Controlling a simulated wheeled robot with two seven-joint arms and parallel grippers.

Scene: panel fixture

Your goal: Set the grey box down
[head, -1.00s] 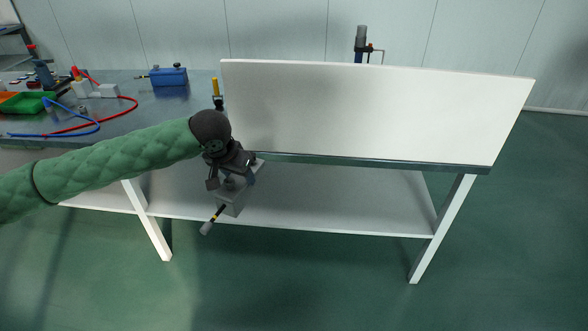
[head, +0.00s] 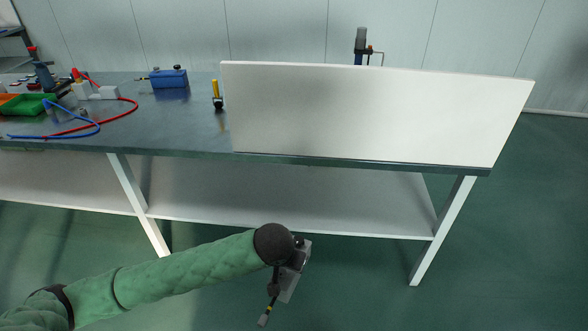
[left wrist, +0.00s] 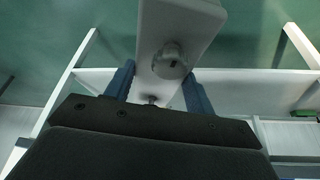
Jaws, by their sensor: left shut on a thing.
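The grey box (head: 288,288) hangs tilted at my left gripper (head: 290,266) in the head view, in front of the bench and seen against the green floor. In the left wrist view the box (left wrist: 180,22) extends away between the two blue fingers of the gripper (left wrist: 157,85), and a round metal knob (left wrist: 170,62) shows on its face. The fingers are shut on the box, though their exact contact is partly hidden. My right gripper is not in view.
The bench top (head: 180,130) carries a big white panel (head: 370,115), a blue box (head: 169,78), a yellow-handled tool (head: 216,95), a green tray (head: 30,104) and red and blue cables. The bench's middle front, left of the panel, is clear. A white lower shelf (head: 300,205) runs beneath.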

